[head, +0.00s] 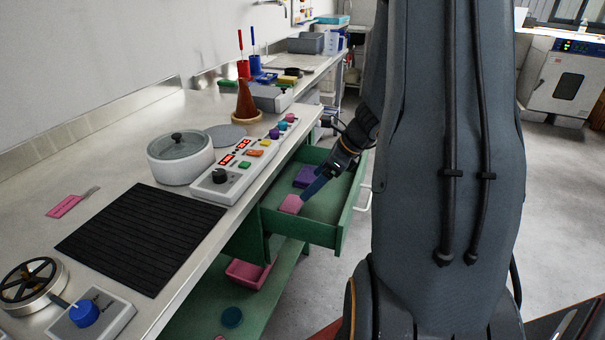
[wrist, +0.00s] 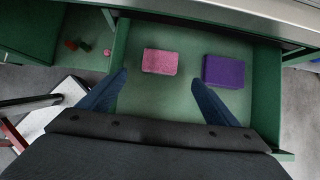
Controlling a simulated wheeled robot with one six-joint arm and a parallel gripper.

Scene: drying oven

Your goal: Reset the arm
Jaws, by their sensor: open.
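My gripper (wrist: 160,98) is open and empty, its two blue fingers spread apart over the open green drawer (wrist: 180,27). In the head view the gripper (head: 314,188) reaches down into the drawer (head: 322,233). A pink block (wrist: 160,62) lies on the drawer floor, ahead of and between the fingers in the wrist view. It also shows in the head view (head: 290,205), close to a fingertip. A purple block (wrist: 223,71) lies to its right, and in the head view (head: 303,176) it is farther back. My arm hides part of the drawer's right side.
The worktop beside the drawer holds a control panel (head: 244,165), a lidded pot (head: 181,158), a black ribbed mat (head: 140,237) and a blue-knobbed box (head: 92,314). A pink bin (head: 248,273) sits on the shelf below. A white oven (head: 566,82) stands at the far right.

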